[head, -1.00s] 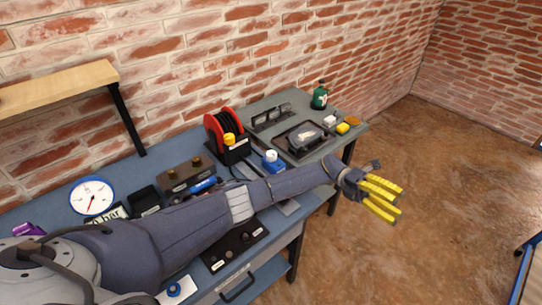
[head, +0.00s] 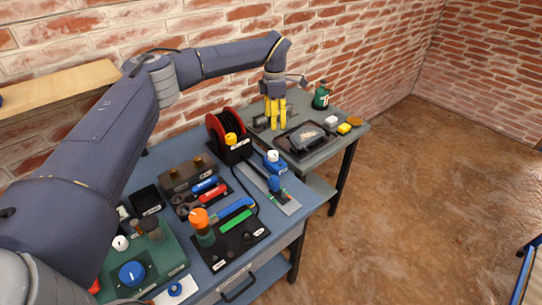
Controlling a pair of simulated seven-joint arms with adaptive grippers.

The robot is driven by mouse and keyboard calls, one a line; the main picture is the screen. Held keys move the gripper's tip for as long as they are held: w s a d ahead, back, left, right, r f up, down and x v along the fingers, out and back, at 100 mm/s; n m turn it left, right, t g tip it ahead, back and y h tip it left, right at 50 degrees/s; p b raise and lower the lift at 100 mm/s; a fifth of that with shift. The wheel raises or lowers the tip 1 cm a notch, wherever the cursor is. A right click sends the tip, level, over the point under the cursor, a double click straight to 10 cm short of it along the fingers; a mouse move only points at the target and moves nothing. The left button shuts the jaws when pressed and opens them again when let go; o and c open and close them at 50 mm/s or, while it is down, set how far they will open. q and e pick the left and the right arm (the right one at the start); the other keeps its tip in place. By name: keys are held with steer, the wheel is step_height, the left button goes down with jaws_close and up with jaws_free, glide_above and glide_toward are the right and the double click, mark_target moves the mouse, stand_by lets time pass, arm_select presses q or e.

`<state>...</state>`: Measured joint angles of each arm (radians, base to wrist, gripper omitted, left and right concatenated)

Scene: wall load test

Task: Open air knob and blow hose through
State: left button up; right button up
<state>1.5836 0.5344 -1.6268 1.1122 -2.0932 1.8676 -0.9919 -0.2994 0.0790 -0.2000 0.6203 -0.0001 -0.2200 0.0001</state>
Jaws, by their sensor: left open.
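My left gripper (head: 275,122) is open, its yellow fingers pointing down over the far part of the bench, beside a dark tray. Nothing shows between the fingers. A hose reel (head: 214,130) with red rims and dark windings stands at the wall side, left of the gripper, with a yellow knob (head: 231,139) in front of it. Other knobs are a white one on a blue block (head: 274,165), an orange one (head: 199,217) on a black board, and a blue one (head: 132,273) on a green box. Labels are too small to read, so which is the air knob is unclear. My right gripper is out of view.
The dark tray (head: 281,147) holds a grey part. A green bottle (head: 321,97) and small white and yellow blocks (head: 344,128) stand at the far end. Tools (head: 212,192) lie mid-bench. My left arm arches above the bench and hides its left part.

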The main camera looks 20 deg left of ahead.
mark_target(273, 153)
arm_select(q)
steer(key=f, duration=1.7)
steer(key=shift+a, duration=0.25)
jaws_close()
